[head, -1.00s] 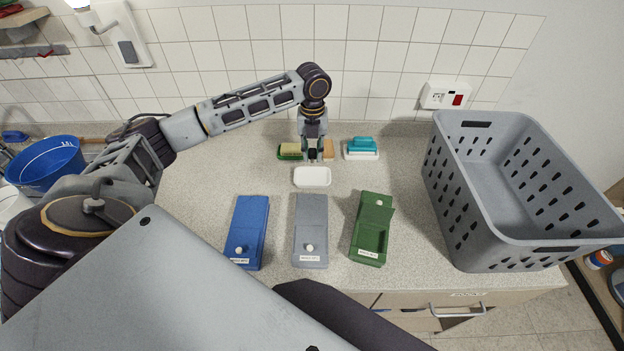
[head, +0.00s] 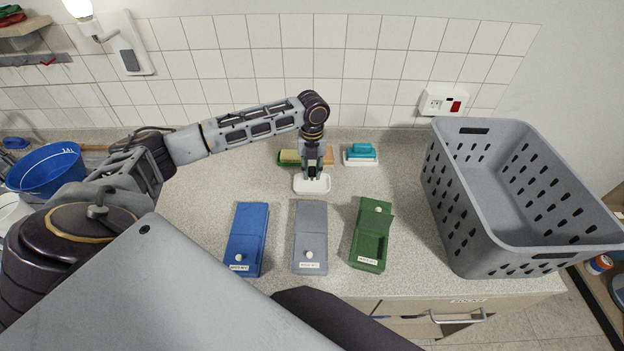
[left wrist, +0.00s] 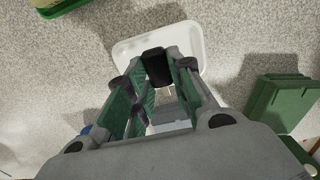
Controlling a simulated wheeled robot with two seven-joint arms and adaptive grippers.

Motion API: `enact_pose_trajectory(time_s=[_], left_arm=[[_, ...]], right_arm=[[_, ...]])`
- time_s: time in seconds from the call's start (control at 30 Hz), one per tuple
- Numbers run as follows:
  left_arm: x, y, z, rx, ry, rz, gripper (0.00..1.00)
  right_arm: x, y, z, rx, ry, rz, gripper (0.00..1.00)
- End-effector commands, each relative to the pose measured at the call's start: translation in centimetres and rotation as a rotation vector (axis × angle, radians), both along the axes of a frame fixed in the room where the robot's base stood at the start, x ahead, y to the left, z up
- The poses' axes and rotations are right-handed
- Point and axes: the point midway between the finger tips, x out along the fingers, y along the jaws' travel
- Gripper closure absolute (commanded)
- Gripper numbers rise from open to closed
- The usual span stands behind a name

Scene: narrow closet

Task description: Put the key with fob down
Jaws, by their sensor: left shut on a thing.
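My left gripper (head: 312,173) points straight down at the white dish (head: 299,185), with its fingertips over or inside it. In the left wrist view the gripper (left wrist: 168,85) is shut on a small dark piece (left wrist: 157,66), which looks like the fob of the key with fob. The key itself is mostly hidden by the fingers. The dish (left wrist: 196,36) lies right behind and below the fingertips. I cannot tell whether the fob touches it. My right gripper is not in view.
A blue box (head: 248,232), a grey box (head: 311,230) and a green box (head: 371,238) stand in front of the dish. A green-and-yellow sponge (head: 289,157) and a teal brush (head: 361,152) lie behind. A grey basket (head: 462,215) stands right, a blue bucket (head: 45,172) left.

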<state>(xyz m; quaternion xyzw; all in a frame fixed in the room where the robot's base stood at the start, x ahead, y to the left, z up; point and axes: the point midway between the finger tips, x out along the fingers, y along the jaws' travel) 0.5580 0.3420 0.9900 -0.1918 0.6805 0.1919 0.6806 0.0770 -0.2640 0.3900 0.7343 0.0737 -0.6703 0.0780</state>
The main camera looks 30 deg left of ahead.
Motion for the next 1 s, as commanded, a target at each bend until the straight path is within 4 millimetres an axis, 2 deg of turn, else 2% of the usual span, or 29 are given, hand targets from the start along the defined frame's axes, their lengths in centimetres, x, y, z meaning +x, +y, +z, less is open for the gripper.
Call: enact_pose_trajectory(time_s=[0.17,0.5,1.0], left_arm=[[0.0,0.0,-1.1,0.000,0.001,0.000,0.92],[0.0,0.0,-4.7,0.001,0.001,0.000,0.92],[0.0,0.0,-5.2,0.000,0.000,0.000,0.92]], right_arm=[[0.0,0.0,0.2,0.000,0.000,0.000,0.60],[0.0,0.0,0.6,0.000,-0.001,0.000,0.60],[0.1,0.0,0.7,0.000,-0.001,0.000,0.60]])
